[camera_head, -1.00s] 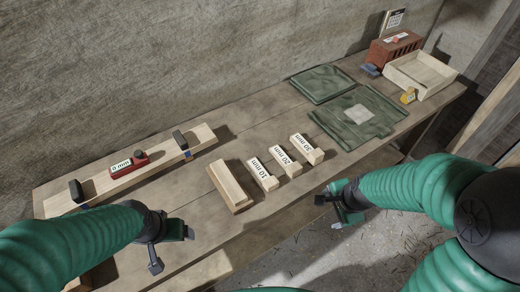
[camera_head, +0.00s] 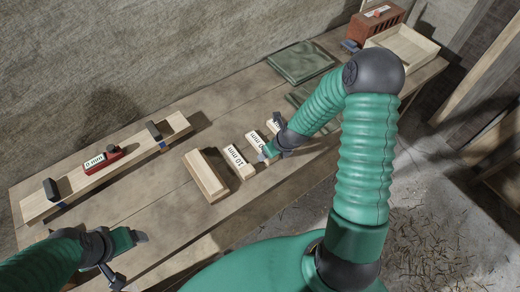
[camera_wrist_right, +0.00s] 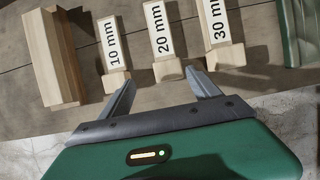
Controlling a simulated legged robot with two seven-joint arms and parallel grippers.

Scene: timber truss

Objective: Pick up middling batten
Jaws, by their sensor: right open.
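Three pale labelled battens lie side by side on the bench. The middling one, the 20 mm batten (camera_wrist_right: 163,42), is between the 10 mm batten (camera_wrist_right: 113,45) and the 30 mm batten (camera_wrist_right: 214,30) in the right wrist view. In the head view the 20 mm batten (camera_head: 254,139) is partly hidden by my right gripper (camera_head: 271,150). In the right wrist view my right gripper (camera_wrist_right: 160,84) is open, its fingertips pointing at the near end of the 20 mm batten, one towards each side, nothing held.
A thicker wooden block (camera_head: 206,175) lies left of the 10 mm batten. A long board (camera_head: 130,158) with a red 0 mm piece (camera_head: 103,158) and dark clamps lies behind. Green cloth (camera_head: 300,62), a brick-red box (camera_head: 375,25) and a wooden tray (camera_head: 402,50) are at the far right.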

